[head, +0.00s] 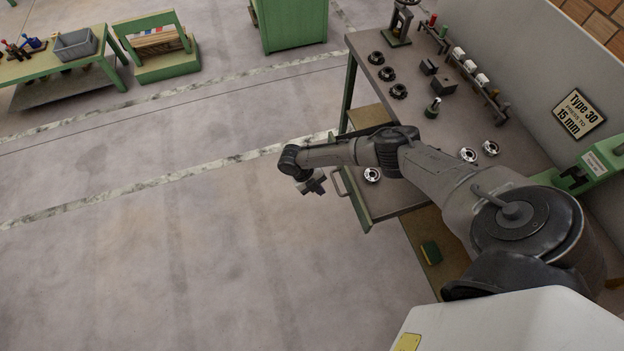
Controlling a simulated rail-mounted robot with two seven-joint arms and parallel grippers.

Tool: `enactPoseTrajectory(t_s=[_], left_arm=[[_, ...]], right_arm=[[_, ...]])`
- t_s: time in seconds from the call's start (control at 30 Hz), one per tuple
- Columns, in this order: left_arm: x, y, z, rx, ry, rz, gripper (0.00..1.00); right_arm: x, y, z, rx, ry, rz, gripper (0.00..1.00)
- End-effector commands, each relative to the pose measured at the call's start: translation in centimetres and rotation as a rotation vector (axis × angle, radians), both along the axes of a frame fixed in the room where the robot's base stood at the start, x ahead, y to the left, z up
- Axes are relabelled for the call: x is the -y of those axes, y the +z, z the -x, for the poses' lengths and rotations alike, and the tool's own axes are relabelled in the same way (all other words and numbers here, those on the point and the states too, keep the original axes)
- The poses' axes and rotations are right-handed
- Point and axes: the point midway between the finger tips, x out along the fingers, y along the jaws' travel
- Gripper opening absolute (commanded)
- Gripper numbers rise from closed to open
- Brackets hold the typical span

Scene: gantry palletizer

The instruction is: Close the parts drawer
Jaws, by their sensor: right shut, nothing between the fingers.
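The parts drawer (400,202) sticks out from the front of the workbench, so it stands open. Its green front with a bar handle (341,186) faces left, over the floor. A silver ring part (372,174) lies in the drawer. My right arm reaches across above the drawer and hides part of it. My right gripper (316,188) is shut and empty, just left of the handle in the picture. A small gap shows between them; the height difference is hard to tell. My left gripper is not in view.
The workbench top (405,115) carries dark rings, blocks and a rail of parts (476,75). A green press (603,158) stands at the right. A lower shelf holds a green item (430,252). The floor (200,240) left of the drawer is clear.

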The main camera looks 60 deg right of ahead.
Motion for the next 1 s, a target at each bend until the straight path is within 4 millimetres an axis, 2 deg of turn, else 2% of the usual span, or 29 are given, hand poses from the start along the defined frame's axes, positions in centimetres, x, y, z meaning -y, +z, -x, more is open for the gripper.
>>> enactPoseTrajectory(t_s=[0.1,0.3,0.87,1.0], left_arm=[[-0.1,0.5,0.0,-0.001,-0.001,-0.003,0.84],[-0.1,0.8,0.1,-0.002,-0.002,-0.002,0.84],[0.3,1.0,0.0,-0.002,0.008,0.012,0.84],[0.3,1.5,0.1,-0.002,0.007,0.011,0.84]], right_arm=[[1.4,-0.1,1.0,-0.001,-0.001,0.003,0.00],[2.7,-0.5,1.9,0.000,0.000,0.001,0.00],[3.2,-0.7,2.3,0.000,0.000,0.001,0.00],[3.7,-0.5,3.3,-0.002,0.000,0.002,0.00]])
